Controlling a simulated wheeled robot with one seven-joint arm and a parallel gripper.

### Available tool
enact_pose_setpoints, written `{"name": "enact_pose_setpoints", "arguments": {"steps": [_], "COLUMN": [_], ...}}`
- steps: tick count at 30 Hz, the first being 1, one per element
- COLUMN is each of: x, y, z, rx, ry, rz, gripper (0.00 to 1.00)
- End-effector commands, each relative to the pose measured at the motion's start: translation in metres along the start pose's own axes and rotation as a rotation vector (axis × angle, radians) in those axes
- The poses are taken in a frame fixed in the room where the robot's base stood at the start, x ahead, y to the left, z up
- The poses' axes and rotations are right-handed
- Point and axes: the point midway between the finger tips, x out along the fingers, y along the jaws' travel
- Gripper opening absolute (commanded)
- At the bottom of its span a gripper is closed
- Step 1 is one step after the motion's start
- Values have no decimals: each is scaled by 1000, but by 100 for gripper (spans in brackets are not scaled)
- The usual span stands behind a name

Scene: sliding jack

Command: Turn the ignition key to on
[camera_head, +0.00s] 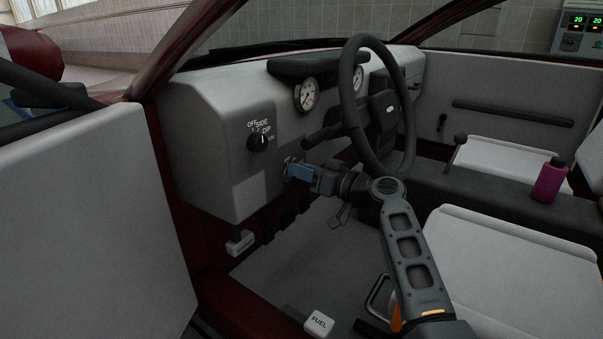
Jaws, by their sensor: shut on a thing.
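The ignition switch's small white label (289,159) shows on the lower dashboard, left of the steering wheel; its letters are too small to read fully. My gripper (297,172) reaches in from the right, just below this label, with its blue tip against the dashboard face. It is shut on the ignition key. The key itself is mostly hidden by the gripper, so I cannot tell its turn angle.
A black rotary light knob (258,143) marked OFF, SIDE and DIP sits up and left of my gripper. The steering wheel (352,105) and a black column stalk (318,137) are close above and right. The open door (90,220) stands at left.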

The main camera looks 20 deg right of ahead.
Motion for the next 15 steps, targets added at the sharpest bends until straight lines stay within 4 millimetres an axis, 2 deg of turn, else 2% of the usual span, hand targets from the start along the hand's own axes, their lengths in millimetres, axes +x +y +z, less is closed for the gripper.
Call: {"name": "enact_pose_setpoints", "arguments": {"steps": [15], "x": [0], "y": [7], "z": [1], "rx": [336], "ry": [-1], "rz": [0], "gripper": [0]}}
